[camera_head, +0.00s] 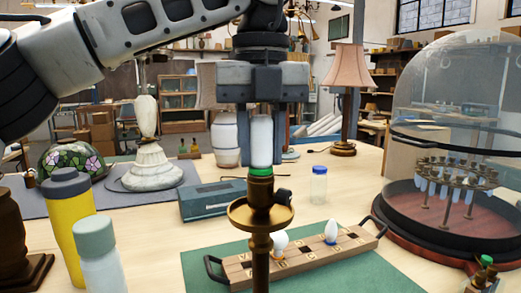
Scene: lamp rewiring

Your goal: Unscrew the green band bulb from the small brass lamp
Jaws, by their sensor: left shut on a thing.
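The small brass lamp (261,216) stands upright in the middle foreground, with a round dish and a dark socket at its top. The white bulb with the green band (261,150) stands upright at the socket, its band just above the dark socket. My left gripper (262,132) comes down from above, its two fingers shut on the bulb's left and right sides. I cannot tell whether the bulb's thread is still in the socket. My right gripper is not in view.
A wooden rack (305,255) with two white bulbs lies on the green mat (370,272) behind the lamp. A yellow bottle (83,235) and a pale bottle (100,262) stand at left. A glass dome (450,120) covers a small chandelier at right. A teal box (212,199) lies behind.

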